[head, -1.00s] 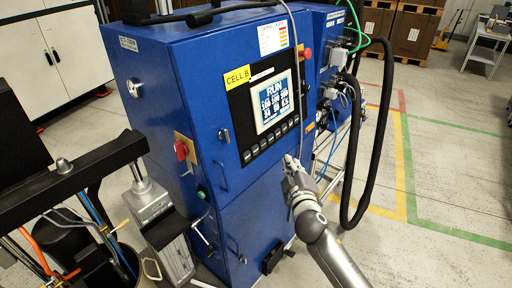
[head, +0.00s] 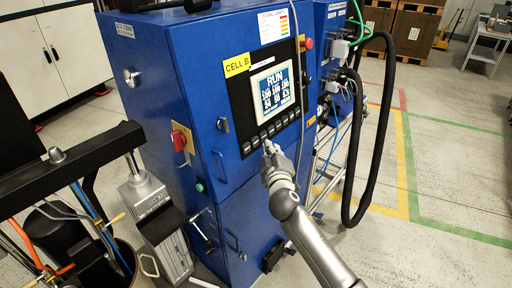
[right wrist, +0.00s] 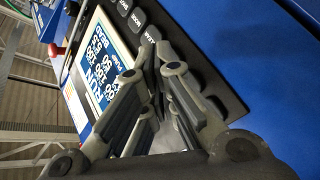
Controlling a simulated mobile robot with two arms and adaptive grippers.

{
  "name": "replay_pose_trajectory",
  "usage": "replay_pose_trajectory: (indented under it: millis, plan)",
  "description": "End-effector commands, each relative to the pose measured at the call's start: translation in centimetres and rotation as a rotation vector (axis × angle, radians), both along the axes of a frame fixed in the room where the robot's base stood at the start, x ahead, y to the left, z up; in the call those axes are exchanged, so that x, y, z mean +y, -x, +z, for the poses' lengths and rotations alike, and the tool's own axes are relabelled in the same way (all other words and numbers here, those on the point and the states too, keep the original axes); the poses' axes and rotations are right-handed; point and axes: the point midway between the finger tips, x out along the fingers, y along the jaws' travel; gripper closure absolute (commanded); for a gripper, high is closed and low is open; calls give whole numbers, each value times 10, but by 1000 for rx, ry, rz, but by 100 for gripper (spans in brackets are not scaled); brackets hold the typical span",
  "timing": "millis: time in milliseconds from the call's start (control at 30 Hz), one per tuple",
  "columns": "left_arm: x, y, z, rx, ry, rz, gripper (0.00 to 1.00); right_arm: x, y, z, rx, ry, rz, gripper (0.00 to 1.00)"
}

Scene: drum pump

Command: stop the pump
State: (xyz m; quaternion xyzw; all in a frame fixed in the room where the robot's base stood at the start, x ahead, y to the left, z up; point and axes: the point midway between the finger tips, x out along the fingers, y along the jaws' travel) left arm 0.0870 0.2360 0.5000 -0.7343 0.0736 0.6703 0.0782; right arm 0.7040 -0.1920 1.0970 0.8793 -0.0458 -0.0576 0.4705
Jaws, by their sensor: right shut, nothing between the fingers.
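The blue cabinet labelled CELL B (head: 165,75) carries a lit screen (head: 274,92) that reads RUN, with rows of numbers under it. A row of dark push buttons (head: 255,141) runs below the screen on the black panel. My right gripper (head: 268,146) is shut and empty, its fingertips in front of the lower middle of that row; contact cannot be told. In the right wrist view the shut fingers (right wrist: 158,60) point at the panel beside the screen (right wrist: 98,62) and the buttons (right wrist: 140,20). A red knob (head: 307,43) sits right of the screen. My left gripper is out of view.
A red rotary switch (head: 180,141) and a green button (head: 199,187) are on the cabinet's left side. A black hose (head: 378,130) loops at the right. Drum equipment (head: 90,185) crowds the left. The floor at right (head: 455,165) is clear.

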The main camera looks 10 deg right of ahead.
Motion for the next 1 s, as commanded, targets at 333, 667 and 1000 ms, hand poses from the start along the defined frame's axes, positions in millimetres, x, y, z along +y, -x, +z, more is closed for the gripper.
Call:
replay_pose_trajectory:
  millis: [333, 667, 1000]
  plan:
    - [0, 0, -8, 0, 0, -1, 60, 8, -10, -2, -1, 0, 1, 100]
    - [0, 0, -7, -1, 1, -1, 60, 8, -10, -2, 0, 0, 1, 100]
    - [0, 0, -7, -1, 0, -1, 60, 8, -10, -2, 0, 0, 1, 100]
